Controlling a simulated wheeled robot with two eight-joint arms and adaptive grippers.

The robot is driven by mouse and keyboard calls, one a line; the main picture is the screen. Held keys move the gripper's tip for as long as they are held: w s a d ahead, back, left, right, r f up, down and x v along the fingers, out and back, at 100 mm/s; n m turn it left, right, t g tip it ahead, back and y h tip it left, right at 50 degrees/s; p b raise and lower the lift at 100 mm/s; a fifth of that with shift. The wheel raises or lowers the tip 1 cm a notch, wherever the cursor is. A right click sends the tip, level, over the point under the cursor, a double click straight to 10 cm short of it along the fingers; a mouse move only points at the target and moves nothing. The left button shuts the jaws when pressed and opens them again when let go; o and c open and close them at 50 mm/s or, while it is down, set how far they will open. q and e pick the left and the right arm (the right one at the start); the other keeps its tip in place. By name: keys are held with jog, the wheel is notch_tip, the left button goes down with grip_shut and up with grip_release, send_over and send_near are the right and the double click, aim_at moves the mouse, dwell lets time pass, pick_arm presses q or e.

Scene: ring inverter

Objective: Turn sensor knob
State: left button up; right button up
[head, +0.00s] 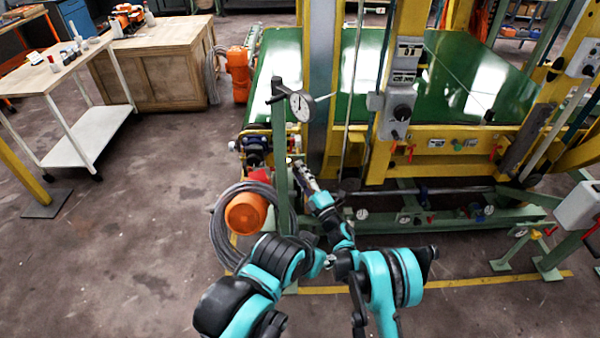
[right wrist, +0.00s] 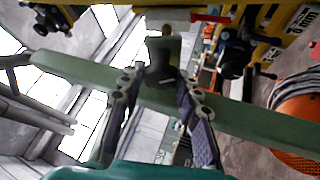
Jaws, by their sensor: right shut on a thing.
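My right gripper (head: 300,170) reaches the green post beside the yellow machine. In the right wrist view, its two fingers (right wrist: 160,88) are closed on a small dark grey knob-like piece (right wrist: 160,66), which I take for the sensor knob. The piece sits in front of a green bar (right wrist: 80,72) that crosses the picture. The fingers partly cover it, so its turn angle cannot be read. In the head view, the knob is too small and covered to make out. My left gripper does not show.
A grey control box with a black knob (head: 402,112) is on the machine.

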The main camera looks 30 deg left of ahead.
jog(key=o, duration=1.2)
jog(key=shift+c, duration=0.2)
jog(key=v, duration=1.2)
